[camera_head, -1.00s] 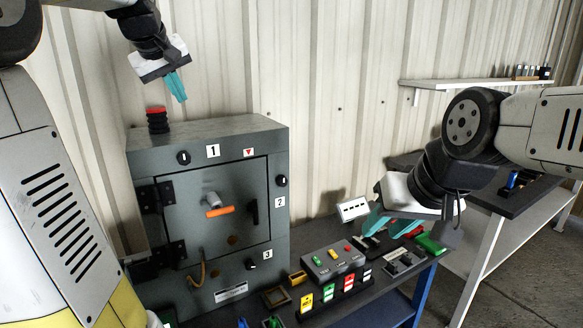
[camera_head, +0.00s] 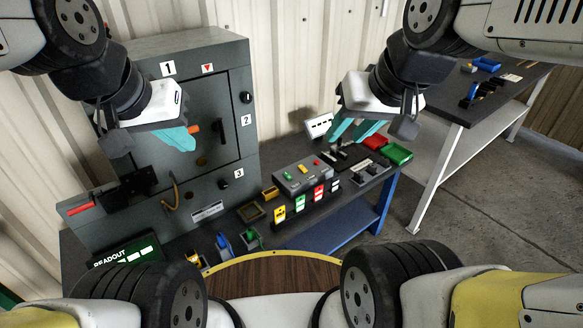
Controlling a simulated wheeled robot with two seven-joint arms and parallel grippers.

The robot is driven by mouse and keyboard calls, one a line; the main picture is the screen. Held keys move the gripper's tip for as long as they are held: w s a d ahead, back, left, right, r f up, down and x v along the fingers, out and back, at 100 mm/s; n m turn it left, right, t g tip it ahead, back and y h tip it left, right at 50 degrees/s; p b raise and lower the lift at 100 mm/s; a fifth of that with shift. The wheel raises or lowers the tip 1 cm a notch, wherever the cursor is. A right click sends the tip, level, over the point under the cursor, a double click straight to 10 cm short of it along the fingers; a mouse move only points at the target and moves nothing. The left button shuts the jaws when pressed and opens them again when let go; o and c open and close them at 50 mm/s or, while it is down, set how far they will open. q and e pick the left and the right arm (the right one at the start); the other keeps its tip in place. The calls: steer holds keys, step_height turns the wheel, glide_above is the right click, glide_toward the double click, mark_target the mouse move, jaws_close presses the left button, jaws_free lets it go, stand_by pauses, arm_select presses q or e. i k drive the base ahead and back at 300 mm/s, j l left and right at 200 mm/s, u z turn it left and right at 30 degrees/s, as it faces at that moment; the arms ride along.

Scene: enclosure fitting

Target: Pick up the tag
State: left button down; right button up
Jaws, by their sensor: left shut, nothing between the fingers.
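Several small upright tags stand in a row on the dark bench: a yellow tag (camera_head: 279,214), a green tag (camera_head: 299,202), a red tag (camera_head: 318,192) and a white tag (camera_head: 335,185). My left gripper (camera_head: 186,138), with teal fingers, is shut and empty in front of the grey enclosure (camera_head: 215,75), up and left of the tags. It partly hides the orange handle (camera_head: 194,128) on the door. My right gripper (camera_head: 352,129) has its teal fingers apart, above the bench's back part, up and right of the tags. Nothing shows between them.
A grey button box (camera_head: 303,174) stands behind the tags. A white sign (camera_head: 318,126), a red bin (camera_head: 375,142) and a green bin (camera_head: 398,153) lie near the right gripper. Small bins and a readout (camera_head: 125,252) are at the front left. A second table stands at right.

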mark_target(300, 200)
steer(key=l+u, duration=0.5)
steer(key=k+l+u, duration=0.1)
steer(key=l+u, duration=0.4)
steer(key=l, duration=0.2)
